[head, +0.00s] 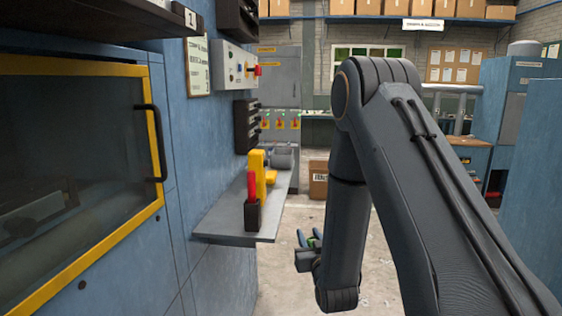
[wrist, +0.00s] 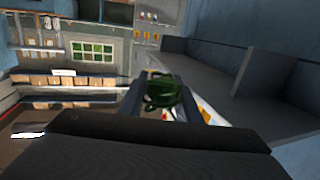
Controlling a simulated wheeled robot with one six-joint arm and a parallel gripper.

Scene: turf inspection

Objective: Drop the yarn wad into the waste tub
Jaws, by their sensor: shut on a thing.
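The yarn wad (wrist: 163,92) is a dark green, loopy bundle held between the two fingers of my gripper (wrist: 160,100) in the wrist view. In the head view, my gripper (head: 309,246) hangs in the air low beside the front edge of the metal shelf, partly hidden by my arm. Small bits of green yarn (head: 315,239) show at its fingers. The gripper is shut on the yarn wad. I cannot make out a waste tub in either view; my arm covers much of the head view's right side.
A grey metal shelf (head: 220,216) juts from the blue machine on the left, with a red-handled tool in a dark holder (head: 252,208) and a yellow bracket (head: 258,176) on it. A cardboard box (head: 318,186) stands farther back. Pale floor lies open below the gripper.

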